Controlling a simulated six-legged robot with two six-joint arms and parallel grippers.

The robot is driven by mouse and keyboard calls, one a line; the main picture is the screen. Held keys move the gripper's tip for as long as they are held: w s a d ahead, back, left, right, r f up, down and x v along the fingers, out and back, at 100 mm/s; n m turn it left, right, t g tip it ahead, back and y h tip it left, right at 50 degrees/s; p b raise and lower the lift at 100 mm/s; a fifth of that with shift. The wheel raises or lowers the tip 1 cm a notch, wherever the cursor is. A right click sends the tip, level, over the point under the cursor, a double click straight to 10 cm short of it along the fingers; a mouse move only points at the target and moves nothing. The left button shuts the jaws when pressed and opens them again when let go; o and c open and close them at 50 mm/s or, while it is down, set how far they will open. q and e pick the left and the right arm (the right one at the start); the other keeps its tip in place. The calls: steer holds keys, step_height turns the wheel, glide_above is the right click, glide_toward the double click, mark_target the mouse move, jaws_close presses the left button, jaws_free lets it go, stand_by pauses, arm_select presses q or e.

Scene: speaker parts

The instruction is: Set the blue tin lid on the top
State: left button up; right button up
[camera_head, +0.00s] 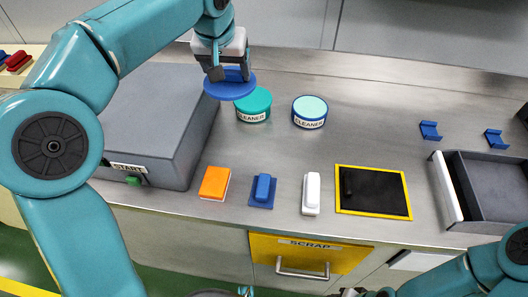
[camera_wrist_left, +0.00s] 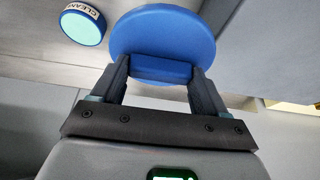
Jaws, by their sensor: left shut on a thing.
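The blue tin lid (camera_head: 222,91) is a round disc with a raised grip bar. My left gripper (camera_head: 230,74) is shut on that bar and holds the lid above the counter, flat side down. The wrist view shows the lid (camera_wrist_left: 165,30) between the fingers (camera_wrist_left: 155,78). A blue tin (camera_head: 310,121) with a pale teal top and a CLEANER label stands to the right of the lid. It also shows in the left wrist view (camera_wrist_left: 84,25). A teal CLEANER tin (camera_head: 253,104) stands between, partly behind the lid in the head view. My right gripper is barely visible at the bottom edge.
A grey box (camera_head: 155,120) with a START label stands at left. Along the front are an orange block (camera_head: 215,182), a blue block (camera_head: 263,189), a white block (camera_head: 311,194) and a yellow-edged black mat (camera_head: 375,205). A grey drawer tray (camera_head: 490,190) is at right.

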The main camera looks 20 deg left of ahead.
arm_select(q)
steer(key=shift+s+f, duration=0.1)
steer(key=shift+d+f+b, duration=0.1)
steer(key=shift+d+b, duration=0.15)
steer(key=shift+b, duration=0.15)
steer(key=b, duration=0.4)
glide_above(240, 141)
steer(key=s, duration=0.2)
steer(key=f, duration=1.5)
steer(key=shift+w+d, duration=0.2)
steer(key=shift+d, duration=0.05)
steer(key=shift+f, duration=2.4)
steer(key=shift+b, duration=0.3)
steer(key=shift+f, duration=0.15)
steer(key=o, duration=1.1)
steer(key=shift+c, duration=0.2)
